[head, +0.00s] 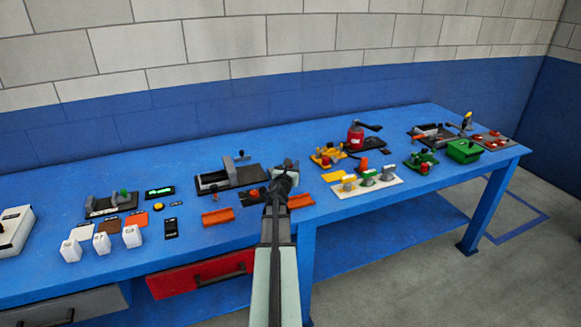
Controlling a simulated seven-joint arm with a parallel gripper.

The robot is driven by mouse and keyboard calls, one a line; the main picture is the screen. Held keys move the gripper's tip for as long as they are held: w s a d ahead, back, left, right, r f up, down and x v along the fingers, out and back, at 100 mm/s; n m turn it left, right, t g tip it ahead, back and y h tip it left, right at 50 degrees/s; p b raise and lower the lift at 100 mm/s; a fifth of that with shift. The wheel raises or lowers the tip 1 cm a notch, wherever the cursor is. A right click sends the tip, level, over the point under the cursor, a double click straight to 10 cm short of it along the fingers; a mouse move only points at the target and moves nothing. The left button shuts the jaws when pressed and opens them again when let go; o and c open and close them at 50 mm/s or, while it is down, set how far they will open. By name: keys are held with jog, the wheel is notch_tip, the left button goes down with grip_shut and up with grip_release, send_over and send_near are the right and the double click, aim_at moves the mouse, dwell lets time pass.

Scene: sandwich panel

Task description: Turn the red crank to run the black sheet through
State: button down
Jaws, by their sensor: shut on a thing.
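A small red part (254,193), which looks like part of the red crank, shows just left of my arm on a small dark device. The device sits between two orange trays, one at left (217,216) and one at right (300,201). My gripper (280,188) is at this device, beside the red part. It appears shut on the red crank, but my own arm hides the fingertips and the exact grip. I cannot make out the black sheet; it may be behind my arm.
A black fixture (233,178) with grey uprights stands just behind. At right is a white board (368,192) with knobs, and farther off a green box (464,150). White bottles (101,242) stand at left. A red drawer (202,275) is below the blue bench's front edge.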

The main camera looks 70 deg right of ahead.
jog(key=c, duration=1)
grip_release()
jog(key=a, duration=0.4)
jog(key=s+a, duration=0.1)
jog(key=a, duration=0.4)
jog(key=s+a, duration=0.1)
jog(key=a, duration=0.3)
jog(key=shift+a, duration=0.3)
